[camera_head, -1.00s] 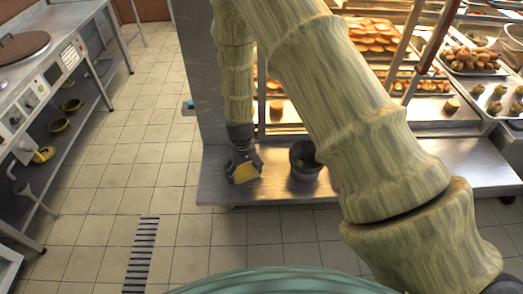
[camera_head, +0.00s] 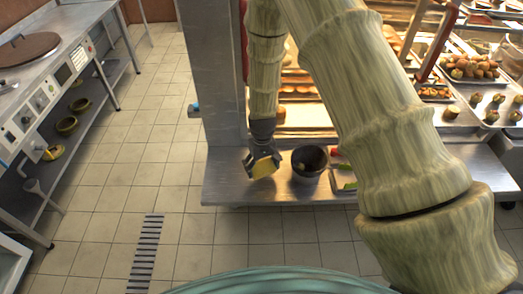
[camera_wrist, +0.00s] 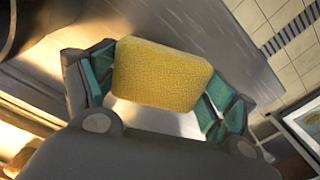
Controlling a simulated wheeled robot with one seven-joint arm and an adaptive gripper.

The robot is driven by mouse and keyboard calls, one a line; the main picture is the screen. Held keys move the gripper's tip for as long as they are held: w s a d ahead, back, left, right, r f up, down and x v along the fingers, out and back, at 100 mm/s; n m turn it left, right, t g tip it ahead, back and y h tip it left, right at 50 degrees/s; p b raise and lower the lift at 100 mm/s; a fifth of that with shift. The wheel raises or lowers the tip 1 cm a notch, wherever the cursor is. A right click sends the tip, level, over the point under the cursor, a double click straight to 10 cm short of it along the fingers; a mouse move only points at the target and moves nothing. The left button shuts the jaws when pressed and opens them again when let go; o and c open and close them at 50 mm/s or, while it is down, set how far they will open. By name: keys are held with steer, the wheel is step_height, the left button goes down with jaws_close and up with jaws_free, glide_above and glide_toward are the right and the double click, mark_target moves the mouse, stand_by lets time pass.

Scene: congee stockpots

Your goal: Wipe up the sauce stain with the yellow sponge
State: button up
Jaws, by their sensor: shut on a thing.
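The yellow sponge (camera_wrist: 162,75) is held between the green-padded fingers of my gripper (camera_wrist: 160,88) in the wrist view. In the head view, my gripper (camera_head: 262,165) hangs low over the metal shelf's left end, with the sponge (camera_head: 264,167) at its tip. I cannot tell whether the sponge touches the shelf. The sauce stain is not clearly visible in either view.
A dark round pot (camera_head: 309,164) stands on the metal shelf (camera_head: 228,183), just right of my gripper. A small tray with green and red items (camera_head: 345,186) lies farther right. A metal upright (camera_head: 222,70) rises at left. Food trays stand behind my arm. The tiled floor (camera_head: 130,170) at left is clear.

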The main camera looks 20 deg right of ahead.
steer(key=shift+r+p, duration=1.15)
steer(key=shift+r, duration=0.8)
